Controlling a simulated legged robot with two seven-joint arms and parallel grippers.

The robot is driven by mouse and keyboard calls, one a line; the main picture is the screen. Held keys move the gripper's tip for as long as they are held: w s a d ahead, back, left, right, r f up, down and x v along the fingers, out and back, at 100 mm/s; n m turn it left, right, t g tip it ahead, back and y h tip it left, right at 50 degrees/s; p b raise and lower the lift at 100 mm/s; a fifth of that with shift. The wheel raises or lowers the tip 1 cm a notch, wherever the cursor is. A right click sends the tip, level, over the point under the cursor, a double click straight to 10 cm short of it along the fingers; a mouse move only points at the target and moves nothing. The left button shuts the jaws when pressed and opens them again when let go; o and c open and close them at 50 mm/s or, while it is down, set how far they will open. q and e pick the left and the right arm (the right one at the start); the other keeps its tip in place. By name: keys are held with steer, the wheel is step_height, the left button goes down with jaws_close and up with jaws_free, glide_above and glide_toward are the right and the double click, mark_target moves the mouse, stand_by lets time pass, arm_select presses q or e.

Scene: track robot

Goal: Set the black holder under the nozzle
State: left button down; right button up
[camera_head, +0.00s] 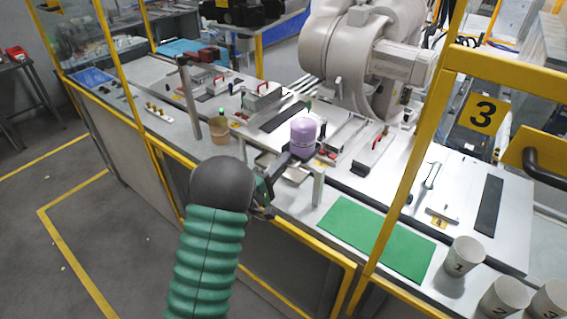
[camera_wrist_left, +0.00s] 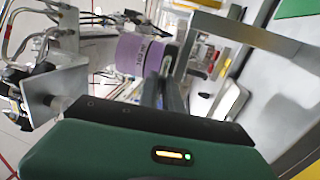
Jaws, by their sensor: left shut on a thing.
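A purple cylinder (camera_head: 303,134) sits in a dark holder (camera_head: 299,155) above the near side of the white workbench. My left gripper (camera_head: 281,170) reaches up to the holder from the front and is shut on it. In the left wrist view the purple cylinder (camera_wrist_left: 138,54) shows sideways with small lettering, and a black band of the holder (camera_wrist_left: 169,58) is beside it. The dark fingers (camera_wrist_left: 164,92) meet the holder there. The exact grip is partly hidden. I cannot pick out the nozzle with certainty. My right gripper is not in view.
A metal bracket (camera_head: 318,184) stands close by the holder. A brown cup (camera_head: 219,131) is left of it beside an upright post (camera_head: 190,98). A large grey robot arm (camera_head: 345,55) stands behind. A green mat (camera_head: 378,238), grey numbered cups (camera_head: 462,262) and yellow frame posts (camera_head: 412,140) are right.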

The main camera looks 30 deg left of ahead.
arm_select(q)
steer(key=shift+f, duration=0.3)
